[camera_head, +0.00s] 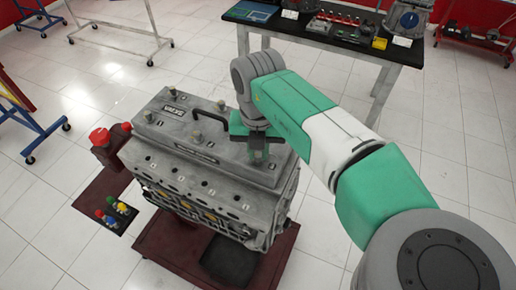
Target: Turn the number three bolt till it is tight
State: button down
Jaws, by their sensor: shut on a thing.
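The grey engine block (215,200) stands upright in the middle of the view. Its raised top cover (190,125) carries several dark bolts, one of them at the far left corner (172,93) and another at the near left (148,117).
A dark handle (210,119) arches up from the cover, left of my gripper. The engine rests on a dark red stand (165,245). A red-capped container (101,140) and small coloured items (116,208) sit left. A black table (340,42) with parts stands behind.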

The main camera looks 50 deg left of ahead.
aim_at(258, 155)
jog(key=shift+m, duration=2.1)
jog(key=c, duration=1.3)
grip_release()
jog(key=shift+b, duration=0.3)
jog(key=shift+c, duration=0.2)
notch_tip(258, 155, up, 8)
jog(key=shift+f, duration=0.1)
